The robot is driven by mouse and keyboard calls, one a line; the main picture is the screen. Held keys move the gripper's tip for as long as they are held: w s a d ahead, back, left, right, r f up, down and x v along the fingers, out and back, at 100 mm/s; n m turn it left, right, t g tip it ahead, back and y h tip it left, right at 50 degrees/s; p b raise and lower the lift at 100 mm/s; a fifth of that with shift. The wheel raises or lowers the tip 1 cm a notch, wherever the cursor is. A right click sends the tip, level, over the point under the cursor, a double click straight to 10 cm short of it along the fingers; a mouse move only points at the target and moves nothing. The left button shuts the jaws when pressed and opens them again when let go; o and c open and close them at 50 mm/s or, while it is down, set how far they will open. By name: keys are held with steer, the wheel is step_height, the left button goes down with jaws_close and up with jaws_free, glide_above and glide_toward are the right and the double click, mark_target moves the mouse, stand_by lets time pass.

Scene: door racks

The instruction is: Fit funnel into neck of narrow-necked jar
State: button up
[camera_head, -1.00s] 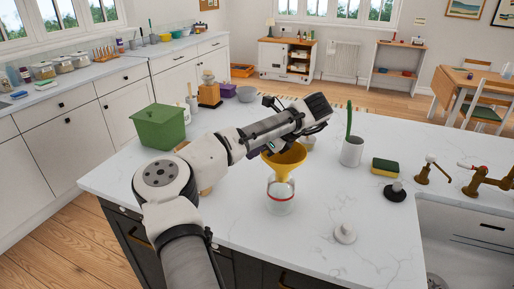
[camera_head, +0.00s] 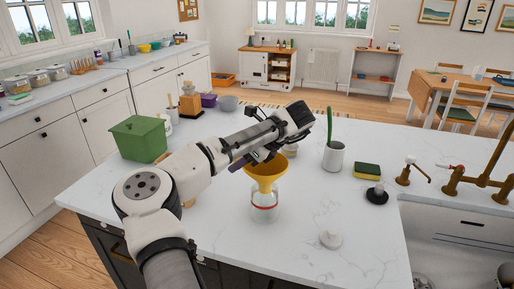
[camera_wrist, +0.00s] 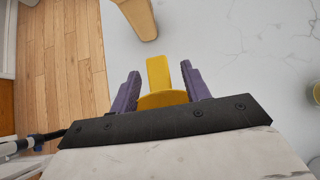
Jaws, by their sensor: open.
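The yellow funnel (camera_head: 265,170) sits upright on the neck of the clear jar (camera_head: 264,206), wide mouth up. The jar stands on the white island top and has a red band. My gripper (camera_wrist: 160,82) is open in the wrist view, its purple fingers on either side of a yellow piece that looks like part of the funnel. I see a gap beside each finger. In the head view the hand is just behind and above the funnel, with a purple finger at its left. The hand hides part of the rim. How deep the spout sits is unclear.
A green bin (camera_head: 138,138) stands at the left of the island. A brass tap (camera_head: 480,175) is farther right.

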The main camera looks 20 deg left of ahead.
steer(key=b+v, duration=0.2)
steer(key=v, duration=1.1)
